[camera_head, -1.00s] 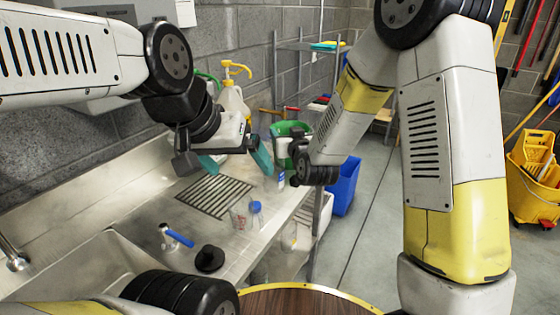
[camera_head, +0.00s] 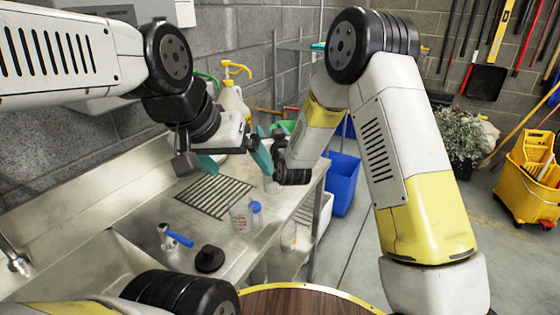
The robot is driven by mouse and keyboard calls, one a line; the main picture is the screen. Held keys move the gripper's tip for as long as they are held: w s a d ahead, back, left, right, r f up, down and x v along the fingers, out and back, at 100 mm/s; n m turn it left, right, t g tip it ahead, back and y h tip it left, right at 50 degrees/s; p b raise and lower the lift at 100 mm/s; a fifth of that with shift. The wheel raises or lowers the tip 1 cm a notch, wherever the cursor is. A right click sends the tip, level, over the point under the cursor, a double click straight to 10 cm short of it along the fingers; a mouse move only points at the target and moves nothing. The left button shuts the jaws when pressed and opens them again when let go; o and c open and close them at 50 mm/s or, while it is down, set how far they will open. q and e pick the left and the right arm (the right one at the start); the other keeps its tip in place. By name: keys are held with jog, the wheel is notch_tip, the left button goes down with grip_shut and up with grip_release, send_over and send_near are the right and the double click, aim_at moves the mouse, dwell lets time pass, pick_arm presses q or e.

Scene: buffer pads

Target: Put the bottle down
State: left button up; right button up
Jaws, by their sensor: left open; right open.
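A small clear bottle (camera_head: 256,213) with a blue cap stands upright on the steel counter, beside a clear beaker (camera_head: 240,214). A white bottle (camera_head: 232,98) with a yellow pump stands further back. I cannot tell which bottle the task means. My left gripper (camera_head: 235,165) is open, its teal fingers apart above the counter, with nothing seen between them. My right gripper (camera_head: 280,160) is open beside it, above the counter's far right part; its fingers are mostly hidden. Clear glassware (camera_head: 271,185) stands below, partly hidden.
A drain grate (camera_head: 215,195) lies behind. A blue bin (camera_head: 342,180) and yellow mop bucket (camera_head: 528,180) stand on the floor. A round wooden table (camera_head: 300,302) is in front.

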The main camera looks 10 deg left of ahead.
grip_shut()
dwell(0.5)
